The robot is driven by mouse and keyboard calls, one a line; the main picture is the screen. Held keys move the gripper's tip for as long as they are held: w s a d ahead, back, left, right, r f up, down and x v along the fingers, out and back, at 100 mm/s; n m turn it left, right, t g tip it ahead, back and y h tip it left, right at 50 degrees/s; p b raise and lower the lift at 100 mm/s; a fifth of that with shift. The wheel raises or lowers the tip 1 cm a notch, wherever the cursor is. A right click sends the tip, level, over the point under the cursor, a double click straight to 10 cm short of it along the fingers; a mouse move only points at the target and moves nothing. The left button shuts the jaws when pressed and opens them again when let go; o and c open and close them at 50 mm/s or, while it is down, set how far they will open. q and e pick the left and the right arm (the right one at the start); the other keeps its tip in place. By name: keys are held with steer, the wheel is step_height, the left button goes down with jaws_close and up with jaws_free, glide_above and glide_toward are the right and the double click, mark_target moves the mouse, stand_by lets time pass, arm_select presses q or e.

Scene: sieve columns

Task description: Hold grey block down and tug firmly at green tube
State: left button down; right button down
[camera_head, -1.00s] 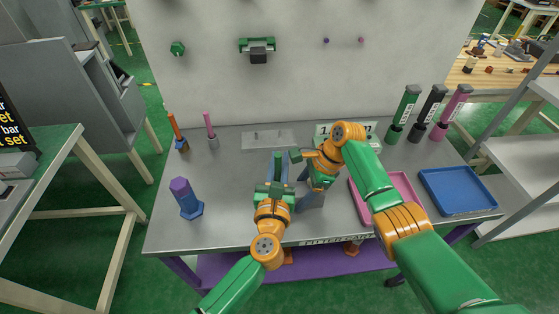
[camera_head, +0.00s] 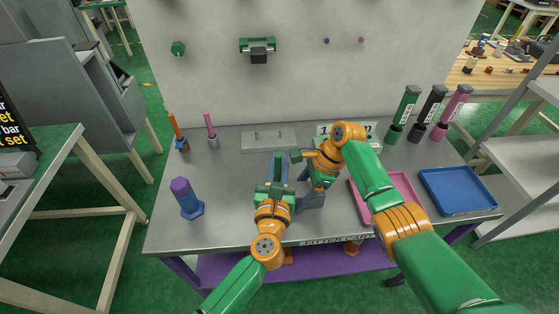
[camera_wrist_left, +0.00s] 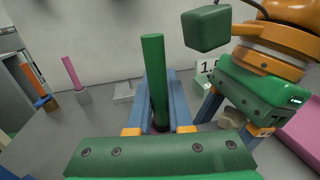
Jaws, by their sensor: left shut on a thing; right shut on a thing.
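The green tube (camera_wrist_left: 153,70) stands nearly upright between the blue fingers of my left gripper (camera_wrist_left: 161,78) in the left wrist view, with a dark ring at its foot. In the head view my left gripper (camera_head: 280,158) is shut on the tube, which is mostly hidden there by the gripper. The grey block (camera_head: 314,202) shows partly at the middle of the bench, below my right gripper (camera_head: 308,188). My right gripper points down and is shut on the block; the arm hides most of the contact. How the tube sits in the block is hidden.
A pink tray (camera_head: 398,183) and a blue tray (camera_head: 458,190) lie to the right. Several capped tubes stand behind them. A purple peg (camera_head: 184,196) in a blue base stands at left. A grey plate (camera_head: 268,140) with pins lies at the back.

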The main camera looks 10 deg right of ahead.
arm_select(q)
steer(key=shift+f, duration=0.15)
steer(key=c, duration=0.8)
jaws_free()
steer(key=shift+o, duration=0.2)
arm_select(e)
steer(key=shift+c, duration=0.2)
jaws_free()
arm_select(q)
steer(key=s+a, duration=0.2)
steer(key=s, duration=0.9)
steer(key=shift+s+a, duration=0.2)
steer(key=shift+s, duration=0.15)
